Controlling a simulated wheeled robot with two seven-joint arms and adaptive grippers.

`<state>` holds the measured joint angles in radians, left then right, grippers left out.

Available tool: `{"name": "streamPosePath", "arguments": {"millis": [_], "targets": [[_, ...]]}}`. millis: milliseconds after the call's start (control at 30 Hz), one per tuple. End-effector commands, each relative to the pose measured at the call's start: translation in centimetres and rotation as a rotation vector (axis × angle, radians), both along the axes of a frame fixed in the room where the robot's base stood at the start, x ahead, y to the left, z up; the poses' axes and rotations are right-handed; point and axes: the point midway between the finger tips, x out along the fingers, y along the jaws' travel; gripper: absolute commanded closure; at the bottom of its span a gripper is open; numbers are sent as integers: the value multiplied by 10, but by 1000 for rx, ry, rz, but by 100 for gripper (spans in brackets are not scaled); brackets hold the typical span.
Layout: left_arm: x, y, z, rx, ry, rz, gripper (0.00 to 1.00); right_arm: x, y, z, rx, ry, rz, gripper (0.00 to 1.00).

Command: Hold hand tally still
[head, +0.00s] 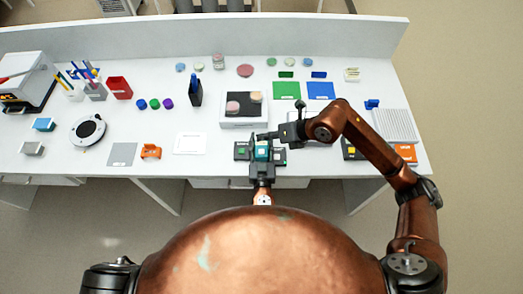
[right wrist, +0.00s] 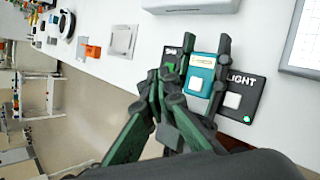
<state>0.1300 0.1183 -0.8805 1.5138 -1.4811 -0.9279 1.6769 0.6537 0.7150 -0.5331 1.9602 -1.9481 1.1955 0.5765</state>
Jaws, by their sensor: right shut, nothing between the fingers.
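The hand tally (head: 262,152) is a small teal block near the front edge of the desk. It also shows in the right wrist view (right wrist: 203,64), with a white button and a pale label. My left gripper (head: 262,158) reaches it from the front edge, its dark fingers on both sides of the tally and seemingly touching it. My right gripper (head: 262,136) comes in from the right, shut and empty, just behind the tally. In the right wrist view its closed fingertips (right wrist: 163,76) are to the left of the tally; contact cannot be told.
Dark button plates flank the tally: one with a green button (head: 242,150), one marked LIGHT (right wrist: 240,100). A white card (head: 190,144) and an orange holder (head: 151,151) lie left.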

Motion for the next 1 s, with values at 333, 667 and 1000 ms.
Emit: {"name": "streamPosePath", "arguments": {"millis": [333, 667, 1000], "targets": [[0, 0, 0, 0, 0, 0, 90, 0, 0, 27, 0, -1, 1, 100], [0, 0, 0, 0, 0, 0, 90, -1, 0, 10, 0, 3, 0, 100], [0, 0, 0, 0, 0, 0, 90, -1, 0, -36, 0, 1, 0, 100]]}}
